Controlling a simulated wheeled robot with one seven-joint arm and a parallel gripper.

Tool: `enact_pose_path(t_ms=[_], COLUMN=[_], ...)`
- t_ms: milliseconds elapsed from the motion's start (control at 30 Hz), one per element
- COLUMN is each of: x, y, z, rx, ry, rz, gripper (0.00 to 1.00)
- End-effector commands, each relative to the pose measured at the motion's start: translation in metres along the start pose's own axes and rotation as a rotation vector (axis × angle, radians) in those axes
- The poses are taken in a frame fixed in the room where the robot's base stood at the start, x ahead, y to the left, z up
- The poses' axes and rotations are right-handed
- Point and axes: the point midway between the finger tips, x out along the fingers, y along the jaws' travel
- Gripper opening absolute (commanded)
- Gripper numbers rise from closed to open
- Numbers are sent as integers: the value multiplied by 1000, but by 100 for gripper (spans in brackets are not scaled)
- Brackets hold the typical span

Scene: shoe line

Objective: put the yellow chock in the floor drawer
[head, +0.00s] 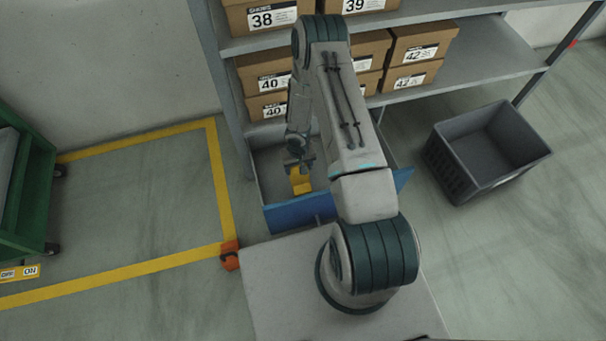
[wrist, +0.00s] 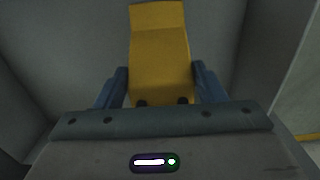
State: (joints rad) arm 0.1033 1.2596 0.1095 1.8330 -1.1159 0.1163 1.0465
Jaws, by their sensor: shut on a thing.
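The yellow chock (head: 301,184) is in my gripper (head: 299,167), inside the outline of the open floor drawer as the head view shows it. The floor drawer has a blue front (head: 300,213) and grey inner walls, and it is pulled out under the shelf. In the wrist view the chock (wrist: 160,62) stands between the two blue fingers of my gripper (wrist: 160,92), which are shut on it. Grey drawer walls surround it there. I cannot tell whether the chock touches the drawer floor. My arm hides part of the drawer's right side.
A shelf (head: 490,60) with shoe boxes stands above and behind the drawer. An empty grey crate (head: 487,150) is on the floor at right. An orange chock (head: 230,255) lies by the yellow floor line. A green cart (head: 25,190) stands at left.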

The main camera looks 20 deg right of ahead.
Motion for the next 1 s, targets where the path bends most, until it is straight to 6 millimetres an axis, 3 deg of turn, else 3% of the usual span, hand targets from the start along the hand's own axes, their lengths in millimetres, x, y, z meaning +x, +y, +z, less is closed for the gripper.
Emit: enact_pose_path(t_ms=[433, 833, 867, 900, 1000], x=[49, 54, 53, 52, 52], y=[0, 0, 0, 0, 0], z=[-1, -1, -1, -1, -1], rx=[-2, -1, -1, -1, -1], ry=[2, 3, 2, 2, 2], rz=[1, 1, 0, 0, 1], gripper=[6, 6, 72, 83, 85])
